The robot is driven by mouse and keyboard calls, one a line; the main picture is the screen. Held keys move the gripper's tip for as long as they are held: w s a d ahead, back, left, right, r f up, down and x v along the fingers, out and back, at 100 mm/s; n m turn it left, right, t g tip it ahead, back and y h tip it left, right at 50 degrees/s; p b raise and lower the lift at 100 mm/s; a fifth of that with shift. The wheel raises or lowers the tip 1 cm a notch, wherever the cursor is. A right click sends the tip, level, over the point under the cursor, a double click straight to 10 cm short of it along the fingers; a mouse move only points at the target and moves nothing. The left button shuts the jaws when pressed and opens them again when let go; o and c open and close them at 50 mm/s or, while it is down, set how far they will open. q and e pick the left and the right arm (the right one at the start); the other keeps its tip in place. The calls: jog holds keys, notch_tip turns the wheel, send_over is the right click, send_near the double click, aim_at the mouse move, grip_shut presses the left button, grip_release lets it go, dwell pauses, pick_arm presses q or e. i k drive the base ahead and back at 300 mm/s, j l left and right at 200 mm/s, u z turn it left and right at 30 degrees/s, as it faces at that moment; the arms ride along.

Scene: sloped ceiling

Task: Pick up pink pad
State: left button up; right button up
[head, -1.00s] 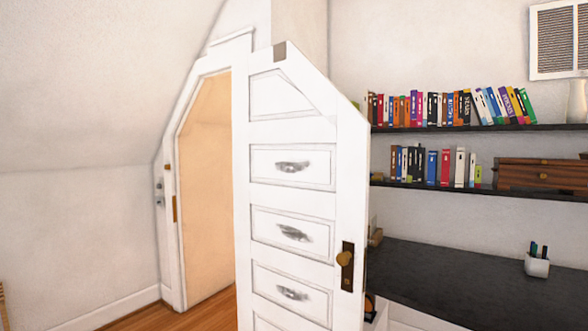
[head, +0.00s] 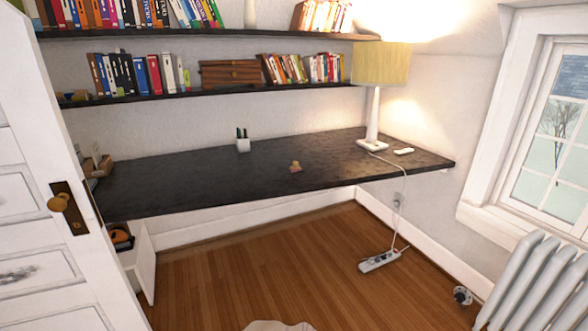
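I see no thing that I can clearly name as the pink pad. A small pinkish-brown object (head: 295,167) lies on the black desk (head: 210,185), right of the middle; it is too small to tell what it is. A pale beige shape (head: 278,326) is cut off by the bottom edge of the head view, and I cannot tell what it is. Neither of my grippers is in view.
An open white door (head: 30,200) stands close on the left. A pen cup (head: 243,142) and a lamp (head: 381,65) stand on the desk. Bookshelves hang above. A power strip (head: 380,260) lies on the floor, and a radiator (head: 530,290) stands right. The wooden floor before the desk is mostly clear.

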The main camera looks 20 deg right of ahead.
aim_at(293, 168)
jog(key=i+z, duration=0.2)
jog(key=i, duration=0.7)
